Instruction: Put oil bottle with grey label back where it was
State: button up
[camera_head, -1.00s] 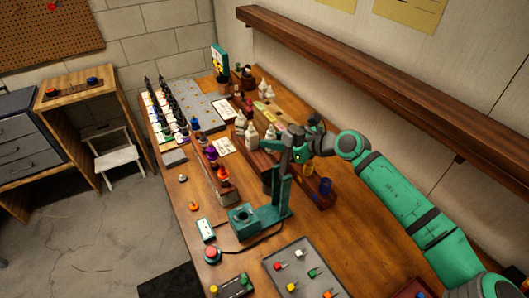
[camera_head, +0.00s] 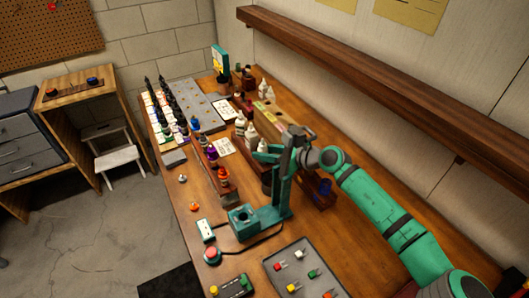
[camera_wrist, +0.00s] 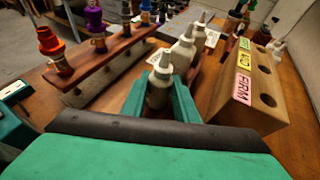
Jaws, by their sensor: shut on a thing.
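My gripper (camera_wrist: 160,103) is shut on a white bottle with a pointed nozzle (camera_wrist: 160,82) in the wrist view. The green fingers stand on both sides of it and the bottle is upright; its label is hidden. Two similar white bottles (camera_wrist: 184,50) stand just beyond it. In the head view my gripper (camera_head: 266,153) is partly behind the green stand, near the white bottles (camera_head: 252,134); the held bottle is hard to make out there.
A wooden block with round holes and coloured labels (camera_wrist: 262,92) is close on the right. A wooden rack of colourful bottles (camera_wrist: 100,58) is on the left. The green stand (camera_head: 283,185) rises close in front of my gripper. A grey tray (camera_head: 305,268) lies nearer.

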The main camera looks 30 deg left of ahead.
jog(key=shift+f, duration=0.1)
jog(key=o, duration=1.1)
jog(key=shift+d, duration=0.1)
jog(key=v, duration=1.2)
jog(key=shift+w, duration=0.1)
